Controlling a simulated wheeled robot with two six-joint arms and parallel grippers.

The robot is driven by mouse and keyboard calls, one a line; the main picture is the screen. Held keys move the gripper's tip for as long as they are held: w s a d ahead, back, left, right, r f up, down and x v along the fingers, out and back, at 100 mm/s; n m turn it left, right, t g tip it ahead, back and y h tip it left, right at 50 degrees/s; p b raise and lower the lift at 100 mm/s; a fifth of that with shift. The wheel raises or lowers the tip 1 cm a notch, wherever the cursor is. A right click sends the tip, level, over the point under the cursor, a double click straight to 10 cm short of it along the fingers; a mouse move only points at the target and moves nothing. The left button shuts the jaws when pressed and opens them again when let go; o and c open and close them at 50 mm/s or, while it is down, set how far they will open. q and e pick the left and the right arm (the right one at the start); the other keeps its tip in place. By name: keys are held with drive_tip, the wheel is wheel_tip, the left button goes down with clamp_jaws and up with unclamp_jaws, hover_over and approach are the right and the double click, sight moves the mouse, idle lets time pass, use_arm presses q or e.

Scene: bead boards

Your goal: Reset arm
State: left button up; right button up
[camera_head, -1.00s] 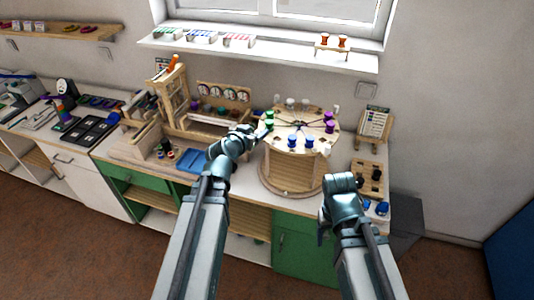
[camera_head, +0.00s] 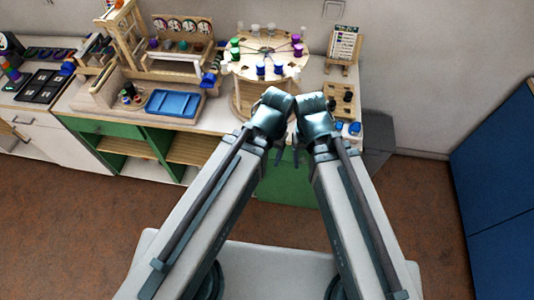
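My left arm comes up from the lower left, and its gripper (camera_head: 277,155) hangs down in front of the workbench. My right arm comes up from the lower right, and its gripper (camera_head: 297,156) hangs close beside the left one. The two wrists are nearly side by side, and I cannot tell whether they touch. The fingers are small and partly hidden by the wrists, so their opening does not show. No held object is visible at either gripper.
Behind my wrists, a round wooden stand (camera_head: 245,97) carries several coloured spools. A blue tray (camera_head: 174,104) lies on the bench to the left. A wooden block (camera_head: 338,92) and blue knobs (camera_head: 355,128) are at the right. The brown floor (camera_head: 420,210) at right is clear.

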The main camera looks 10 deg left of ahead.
idle(0.4)
wheel_tip(320, 180, down, 2)
drive_tip(key=shift+f+b, duration=0.1)
drive_tip(key=shift+b, duration=0.95)
